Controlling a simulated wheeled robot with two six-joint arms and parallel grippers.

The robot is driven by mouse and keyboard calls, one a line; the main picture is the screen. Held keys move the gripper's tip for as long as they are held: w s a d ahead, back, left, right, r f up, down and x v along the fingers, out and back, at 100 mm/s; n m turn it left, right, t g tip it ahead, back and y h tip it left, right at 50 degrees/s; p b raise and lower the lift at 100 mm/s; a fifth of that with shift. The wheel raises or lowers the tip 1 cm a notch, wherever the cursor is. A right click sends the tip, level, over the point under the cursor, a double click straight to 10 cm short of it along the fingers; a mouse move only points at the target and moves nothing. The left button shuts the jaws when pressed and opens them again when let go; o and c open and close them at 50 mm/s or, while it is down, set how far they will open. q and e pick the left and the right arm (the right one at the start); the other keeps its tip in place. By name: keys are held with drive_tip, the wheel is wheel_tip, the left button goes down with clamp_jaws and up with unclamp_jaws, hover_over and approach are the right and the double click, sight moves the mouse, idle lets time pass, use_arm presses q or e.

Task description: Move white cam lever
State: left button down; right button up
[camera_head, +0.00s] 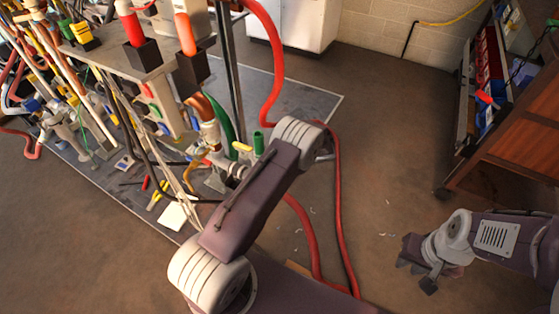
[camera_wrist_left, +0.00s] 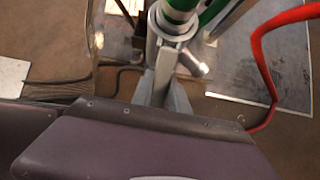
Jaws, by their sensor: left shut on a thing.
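My left arm's mauve link crosses the middle of the head view and hides most of the gripper there. In the left wrist view my left gripper (camera_wrist_left: 165,92) is shut below a grey pipe fitting (camera_wrist_left: 176,24) with a green band. It grips a pale piece at that fitting, which I take to be the white cam lever; fingers and link largely cover it. A pale stub (camera_wrist_left: 193,62) sticks out to the lower right of the fitting. My right gripper (camera_head: 420,270) is apart from everything over the floor at the right, its fingers spread and empty.
A heater stand (camera_head: 125,62) with pipes, hoses and valves fills the left of the head view. A red hose (camera_head: 338,210) hangs and loops beside my left arm. A wooden tool cart (camera_head: 515,145) stands at the right. The floor between them is mostly clear.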

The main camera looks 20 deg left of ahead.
use_arm(q)
wheel_tip(320, 180, up, 3)
drive_tip(key=h+p, duration=0.4)
drive_tip(key=p, duration=0.2)
drive_tip(key=shift+f, duration=0.2)
drive_tip(key=shift+a+r+h+p, duration=0.2)
drive_tip(key=shift+r+h+p, duration=0.05)
drive_tip(key=shift+h+p, duration=1)
drive_tip(key=shift+g, duration=0.3)
drive_tip(key=c, duration=1.3)
unclamp_jaws()
drive_tip(key=r, duration=0.3)
drive_tip(key=r+p, duration=0.1)
drive_tip(key=r, duration=0.2)
drive_tip(key=r+p, duration=0.1)
drive_tip(key=r, duration=0.2)
drive_tip(key=shift+d, duration=0.35)
